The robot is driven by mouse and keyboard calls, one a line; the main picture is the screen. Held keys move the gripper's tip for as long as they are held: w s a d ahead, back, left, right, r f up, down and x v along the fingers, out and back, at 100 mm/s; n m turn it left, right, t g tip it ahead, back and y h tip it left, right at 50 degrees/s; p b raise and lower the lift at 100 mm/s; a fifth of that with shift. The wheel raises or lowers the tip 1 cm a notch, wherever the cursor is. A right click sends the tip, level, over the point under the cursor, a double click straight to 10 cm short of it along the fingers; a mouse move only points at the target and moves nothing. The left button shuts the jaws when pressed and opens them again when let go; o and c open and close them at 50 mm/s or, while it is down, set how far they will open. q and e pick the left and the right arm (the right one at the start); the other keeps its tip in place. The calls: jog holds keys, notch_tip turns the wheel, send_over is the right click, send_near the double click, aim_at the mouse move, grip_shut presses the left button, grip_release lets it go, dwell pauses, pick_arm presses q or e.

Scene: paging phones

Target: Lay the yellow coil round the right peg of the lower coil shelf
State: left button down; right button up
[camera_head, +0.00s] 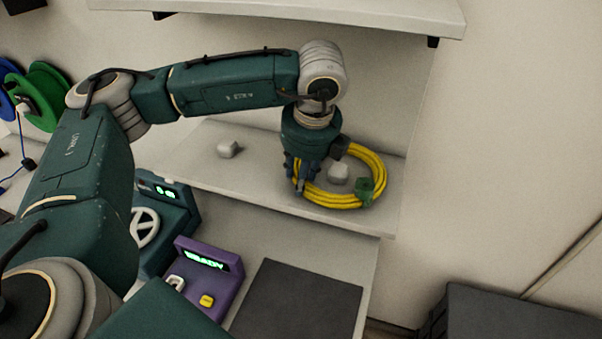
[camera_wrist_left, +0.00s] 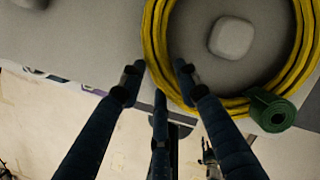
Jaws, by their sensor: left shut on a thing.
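The yellow coil (camera_head: 352,193) lies at the right end of the lower coil shelf (camera_head: 265,178). It encircles the right peg (camera_head: 339,174), a pale rounded block; the wrist view also shows the peg (camera_wrist_left: 231,38) inside the coil (camera_wrist_left: 161,58). A green wrap (camera_head: 365,188) sits on the coil's near right side. My left gripper (camera_head: 300,184) points down at the coil's left side, its fingers shut on the yellow strands. I cannot tell whether the coil rests fully on the shelf.
The left peg (camera_head: 228,149) on the lower shelf is bare. An upper shelf (camera_head: 290,15) hangs above my arm. Below are a purple device (camera_head: 209,272), a teal device (camera_head: 170,215) and a dark mat (camera_head: 300,300). Green and blue reels (camera_head: 42,92) stand at far left.

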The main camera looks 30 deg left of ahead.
pick_arm(q)
jog(key=shift+f, duration=0.15)
jog(key=c, duration=1.3)
grip_release()
jog(key=shift+o, duration=0.2)
jog(key=shift+r+p, duration=0.3)
jog(key=shift+r, duration=0.05)
jog(key=shift+b+v, duration=0.9)
jog(key=shift+v, duration=0.2)
jog(key=s+d+b, duration=0.4)
jog(key=s+d, duration=0.3)
jog(key=d, duration=0.3)
jog(key=shift+r, duration=0.2)
jog(key=shift+d, duration=0.1)
